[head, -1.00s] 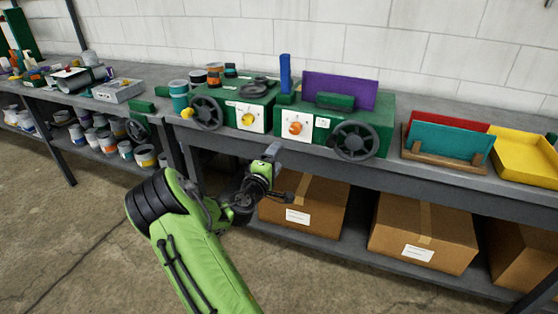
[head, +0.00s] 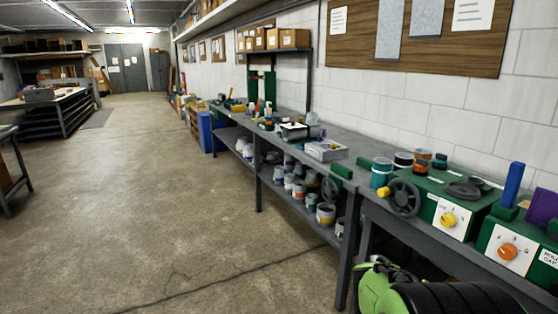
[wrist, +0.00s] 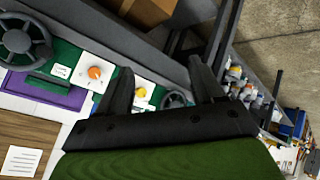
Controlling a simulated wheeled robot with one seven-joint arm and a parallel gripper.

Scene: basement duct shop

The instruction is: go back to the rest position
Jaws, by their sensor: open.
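My gripper (wrist: 160,88) shows in the wrist view with its two dark fingers spread apart and nothing between them. Beyond it are the green machines with an orange knob (wrist: 95,73) and a yellow knob (wrist: 140,92). In the head view, only part of my green and black arm shows at the bottom right; the gripper itself is out of that view. The machine with the yellow knob (head: 448,219) and the one with the orange knob (head: 508,251) stand on the grey workbench (head: 345,186).
Paint cans (head: 325,213) fill the bench's lower shelf. A handwheel (head: 403,197) sits at the bench's front edge. A blue bin (head: 206,132) stands past the far end. The concrete floor (head: 150,190) at left is wide and clear. Another table (head: 60,108) stands at far left.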

